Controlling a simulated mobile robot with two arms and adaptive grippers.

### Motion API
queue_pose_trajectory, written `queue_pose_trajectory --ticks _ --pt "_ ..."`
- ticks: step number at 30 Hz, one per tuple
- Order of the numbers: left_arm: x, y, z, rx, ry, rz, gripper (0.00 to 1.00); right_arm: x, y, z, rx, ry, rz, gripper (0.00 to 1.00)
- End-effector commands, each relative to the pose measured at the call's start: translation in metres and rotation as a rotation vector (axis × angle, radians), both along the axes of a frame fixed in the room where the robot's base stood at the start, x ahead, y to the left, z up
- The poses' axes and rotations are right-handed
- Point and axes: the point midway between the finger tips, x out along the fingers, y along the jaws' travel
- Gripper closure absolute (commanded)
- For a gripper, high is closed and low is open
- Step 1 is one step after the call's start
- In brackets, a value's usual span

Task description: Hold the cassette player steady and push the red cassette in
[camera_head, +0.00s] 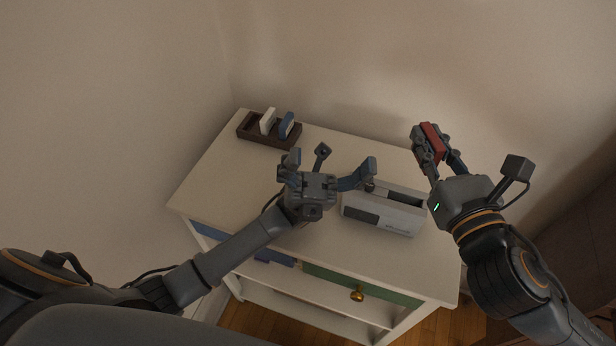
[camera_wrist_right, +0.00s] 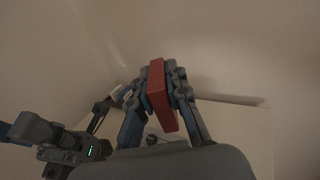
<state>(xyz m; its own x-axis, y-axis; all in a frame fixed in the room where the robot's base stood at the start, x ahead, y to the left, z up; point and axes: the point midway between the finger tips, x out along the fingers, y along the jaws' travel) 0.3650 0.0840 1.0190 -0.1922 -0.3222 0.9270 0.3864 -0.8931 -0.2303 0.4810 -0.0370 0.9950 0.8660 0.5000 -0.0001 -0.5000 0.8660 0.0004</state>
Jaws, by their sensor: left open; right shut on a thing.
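The red cassette (camera_head: 432,140) is held between the fingers of my right gripper (camera_head: 430,145), raised above the right rear of the cabinet. In the right wrist view the cassette (camera_wrist_right: 159,95) stands between the two fingers. The cassette player (camera_head: 385,210), a light grey box with dark parts, sits on the cabinet top, below and to the left of the cassette. My left gripper (camera_head: 328,172) is open with its fingers spread, beside the player's left end. Whether it touches the player I cannot tell. The slot is hard to make out.
A dark rack (camera_head: 283,138) with a white cassette (camera_head: 268,120) and a blue cassette (camera_head: 287,124) stands at the back left of the white cabinet top (camera_head: 222,178). The wall is close behind. A green drawer (camera_head: 362,285) with a brass knob is in front.

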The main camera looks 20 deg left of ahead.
Motion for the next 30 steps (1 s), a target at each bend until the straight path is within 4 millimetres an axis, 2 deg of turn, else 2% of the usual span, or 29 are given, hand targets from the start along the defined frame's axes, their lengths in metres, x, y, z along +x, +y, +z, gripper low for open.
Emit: queue_pose_trajectory --ticks 3,6,8,12,15,18,22,26,30 --pt "0.025 -0.008 -0.038 0.248 -0.161 0.266 0.19 0.000 0.000 0.000 0.000 -0.001 0.000 1.00" --pt "0.048 -0.004 -0.081 0.454 -0.325 0.471 0.19 0.000 0.000 0.000 0.000 -0.001 0.000 1.00" --pt "0.062 0.004 -0.106 0.569 -0.431 0.575 0.19 0.000 0.000 0.000 0.000 -0.001 0.000 1.00" --pt "0.091 0.034 -0.157 0.786 -0.658 0.744 0.19 0.000 0.000 0.000 0.000 -0.001 0.000 1.00" --pt "0.104 0.053 -0.181 0.886 -0.775 0.804 0.19 0.000 0.000 0.000 0.000 -0.001 0.000 1.00" --pt "0.112 0.067 -0.194 0.945 -0.848 0.837 0.19 0.000 0.000 0.000 0.000 -0.001 0.000 1.00" --pt "0.116 0.071 -0.202 0.973 -0.889 0.851 0.19 0.000 0.000 0.000 0.000 -0.001 0.000 1.00" --pt "0.115 0.057 -0.202 0.973 -0.892 0.851 0.19 0.000 0.000 0.000 0.000 -0.001 0.000 1.00" --pt "0.115 0.031 -0.202 0.971 -0.891 0.851 0.19 0.000 0.000 0.000 0.000 -0.001 0.000 1.00"
